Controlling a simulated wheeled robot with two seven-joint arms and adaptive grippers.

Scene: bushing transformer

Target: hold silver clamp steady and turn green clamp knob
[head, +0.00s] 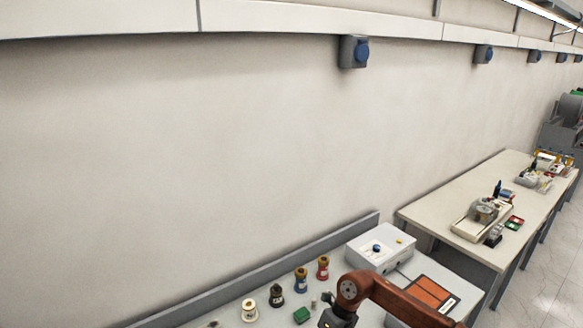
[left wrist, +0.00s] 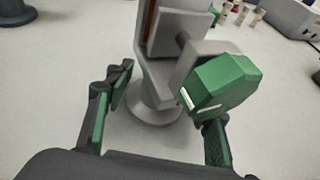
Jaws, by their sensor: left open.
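In the left wrist view, a silver-grey clamp (left wrist: 158,72) stands upright on a round foot on the pale table. A faceted green knob (left wrist: 225,80) sits at its right side. My left gripper (left wrist: 165,112) is open, with its dark, green-padded fingers on either side of the clamp's lower part. The right finger's tip is just below the green knob; I cannot tell whether they touch. In the head view, a small green piece (head: 302,315) shows at the bottom edge. My right arm enters from the lower right; its dark gripper end (head: 336,318) is cut off, fingertips hidden.
Several bushings, including a red one (head: 323,268) and a white one (head: 249,310), stand along the table's back. An orange-brown panel (head: 431,293) lies beyond my right arm.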

